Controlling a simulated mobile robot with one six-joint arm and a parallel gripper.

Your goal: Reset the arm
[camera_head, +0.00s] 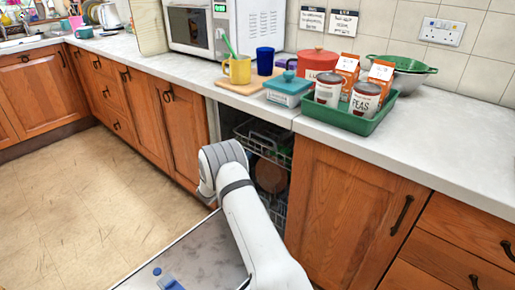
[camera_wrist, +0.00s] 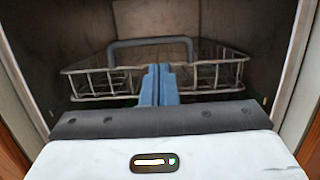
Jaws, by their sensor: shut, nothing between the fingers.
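My gripper (camera_wrist: 158,84) shows in the wrist view as two blue fingers pressed together, with nothing between them. It points into the open dishwasher (camera_wrist: 95,35). A grey wire rack (camera_wrist: 215,75) with a raised handle is beyond and around the fingertips in that view; I cannot tell whether they touch it. In the head view my arm reaches forward and bends at the front of the dishwasher opening. The gripper's fingers are hidden there behind the arm. The rack (camera_head: 250,135) shows inside the opening, with a round brownish item (camera_head: 271,174) lower down.
A worktop (camera_head: 450,130) runs above the opening. A teal container (camera_head: 287,92), a yellow mug (camera_head: 238,70) and a microwave (camera_head: 188,28) stand nearby. Wooden cupboards (camera_head: 350,210) flank the opening. The floor (camera_head: 80,200) at left is clear.

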